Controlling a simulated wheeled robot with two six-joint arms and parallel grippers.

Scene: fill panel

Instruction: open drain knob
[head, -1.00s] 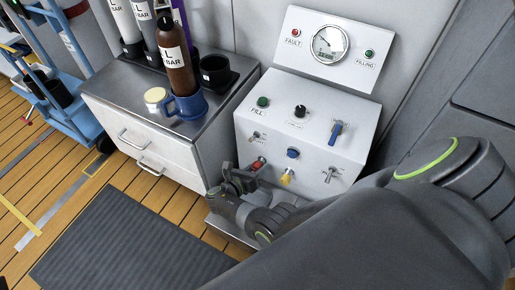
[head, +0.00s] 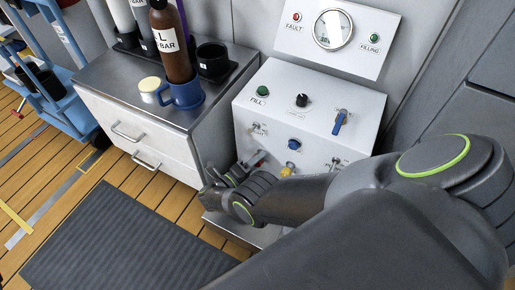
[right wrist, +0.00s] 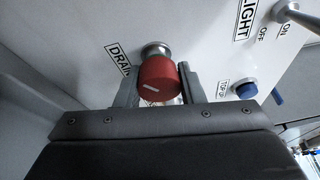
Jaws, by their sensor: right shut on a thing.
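The red drain knob (right wrist: 157,82) with a white mark sits on a short metal stem on the white panel, beside the DRAIN label (right wrist: 119,58). In the right wrist view it lies between the two fingers of my right gripper (right wrist: 158,72), which is shut on it. In the head view the right gripper (head: 250,164) is at the panel's lower left, and only a bit of the red knob (head: 260,158) shows. My left gripper is not in view.
The fill panel (head: 318,95) also bears a green button (head: 263,91), black knob (head: 302,100), blue-handled valve (head: 339,122), yellow knob (head: 287,170) and toggle switches. A gauge (head: 332,30) is above. A cabinet (head: 150,140) with bottles and a blue mug (head: 182,95) stands left.

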